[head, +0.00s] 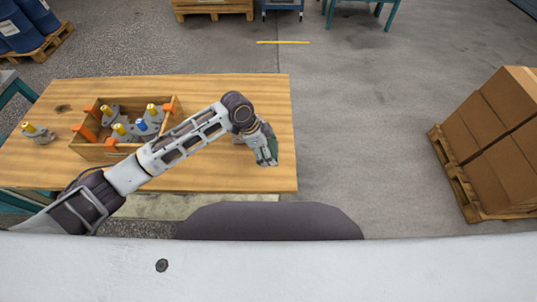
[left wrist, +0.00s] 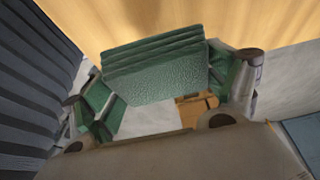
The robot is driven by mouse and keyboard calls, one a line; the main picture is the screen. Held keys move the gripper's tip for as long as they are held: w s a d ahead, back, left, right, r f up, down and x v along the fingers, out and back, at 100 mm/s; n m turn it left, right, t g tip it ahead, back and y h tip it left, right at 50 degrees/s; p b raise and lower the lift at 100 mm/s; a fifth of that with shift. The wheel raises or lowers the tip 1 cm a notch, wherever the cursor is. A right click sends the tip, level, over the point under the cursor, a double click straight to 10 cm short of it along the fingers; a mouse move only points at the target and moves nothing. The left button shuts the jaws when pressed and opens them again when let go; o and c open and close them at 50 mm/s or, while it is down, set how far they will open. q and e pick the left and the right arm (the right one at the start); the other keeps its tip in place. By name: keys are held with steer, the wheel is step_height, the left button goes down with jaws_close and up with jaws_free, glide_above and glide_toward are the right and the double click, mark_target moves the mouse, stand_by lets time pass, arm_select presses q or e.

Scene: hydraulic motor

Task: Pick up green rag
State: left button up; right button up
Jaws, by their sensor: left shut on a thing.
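The green rag is a folded, layered, textured cloth. In the left wrist view the rag (left wrist: 155,75) lies between the two fingers of my left gripper (left wrist: 165,95), which is shut on it. In the head view my left gripper (head: 266,148) points down over the right end of the wooden table. Only a small part of the rag (head: 270,157) shows there, at the fingertips. I cannot tell whether the rag touches the tabletop. My right gripper is not in view.
The wooden table (head: 225,182) bears a wooden crate (head: 90,151) holding several grey parts with yellow or blue tops and orange pieces. Another yellow-topped part (head: 38,133) stands left of the crate. Boxes (head: 495,135) on a pallet stand at the right. The floor between is clear.

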mark_target(273, 149)
arm_select(q)
steer(key=shift+r, duration=1.9)
steer(key=shift+o, duration=1.4)
steer(key=shift+r, duration=0.1)
steer(key=shift+c, duration=1)
